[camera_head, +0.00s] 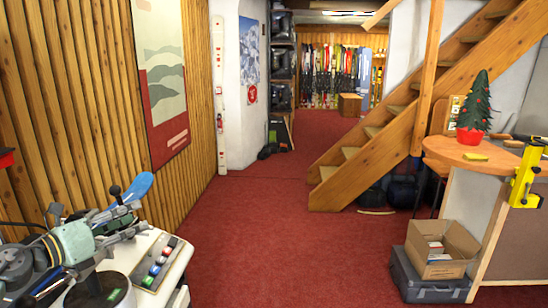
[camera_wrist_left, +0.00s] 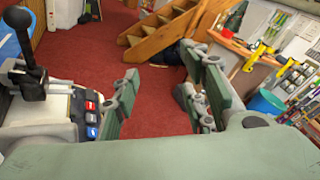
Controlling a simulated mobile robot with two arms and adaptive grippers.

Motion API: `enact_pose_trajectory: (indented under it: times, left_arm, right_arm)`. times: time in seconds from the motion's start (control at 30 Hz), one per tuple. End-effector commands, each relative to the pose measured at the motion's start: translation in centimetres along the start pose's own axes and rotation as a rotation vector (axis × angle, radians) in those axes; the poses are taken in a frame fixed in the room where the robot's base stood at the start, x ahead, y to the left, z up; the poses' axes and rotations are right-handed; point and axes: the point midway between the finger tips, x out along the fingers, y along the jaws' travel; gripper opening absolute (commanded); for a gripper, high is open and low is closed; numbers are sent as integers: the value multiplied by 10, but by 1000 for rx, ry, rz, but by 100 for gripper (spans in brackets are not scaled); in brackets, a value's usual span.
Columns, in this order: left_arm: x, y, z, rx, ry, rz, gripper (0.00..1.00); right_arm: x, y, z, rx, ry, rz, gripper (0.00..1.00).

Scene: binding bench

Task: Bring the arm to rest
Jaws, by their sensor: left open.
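My left gripper (camera_head: 122,221) is at the lower left of the head view, beside a white machine with coloured buttons (camera_head: 160,262). Its grey-green fingers are spread apart in the left wrist view (camera_wrist_left: 162,98), with only red carpet visible between them. It holds nothing. The button panel also shows close to the left finger in the wrist view (camera_wrist_left: 88,116). I cannot tell whether they touch. My right gripper is in neither view.
A blue ski tip (camera_head: 134,189) rises behind my left gripper. At the right is a counter (camera_head: 460,150) with a small tree (camera_head: 475,108) and a yellow clamp (camera_head: 525,178). A cardboard box (camera_head: 455,243) sits on a grey case (camera_head: 415,277). Red carpet (camera_head: 290,240) is clear mid-floor, before wooden stairs (camera_head: 375,150).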

Motion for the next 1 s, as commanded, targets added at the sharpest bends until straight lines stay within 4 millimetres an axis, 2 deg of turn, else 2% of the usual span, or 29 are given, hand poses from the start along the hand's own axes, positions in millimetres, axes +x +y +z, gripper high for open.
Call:
enact_pose_trajectory:
  times: [0.03, 0.1, 0.2, 0.27, 0.37, 0.47, 0.63, 0.7, 0.8, 0.9, 1.0]
  left_arm:
    - [11, -14, -16, -92, -45, -31, 40]
    - [21, -32, -31, -246, -129, -59, 40]
    - [25, -47, -54, -528, -265, -65, 40]
    - [22, -49, -71, -710, -343, -44, 40]
    - [9, -42, -106, -1018, -464, 33, 40]
    - [-14, -30, -155, -1325, -569, 162, 40]
    - [-70, -23, -263, -1805, -713, 486, 40]
    - [-97, -30, -306, -1960, -753, 637, 40]
    - [-130, -47, -355, -2123, -789, 830, 40]
    - [-158, -65, -390, -2231, -809, 991, 40]
    - [-180, -85, -416, -2310, -819, 1128, 40]
  right_arm:
    - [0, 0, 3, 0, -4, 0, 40]
    - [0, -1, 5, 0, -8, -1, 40]
    - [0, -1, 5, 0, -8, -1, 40]
    - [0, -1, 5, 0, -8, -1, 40]
    - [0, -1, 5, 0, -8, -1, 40]
    - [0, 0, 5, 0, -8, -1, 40]
    - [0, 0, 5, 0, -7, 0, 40]
    - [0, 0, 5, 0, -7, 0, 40]
    - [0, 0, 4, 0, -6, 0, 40]
    - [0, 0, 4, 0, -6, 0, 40]
    - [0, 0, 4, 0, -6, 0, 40]
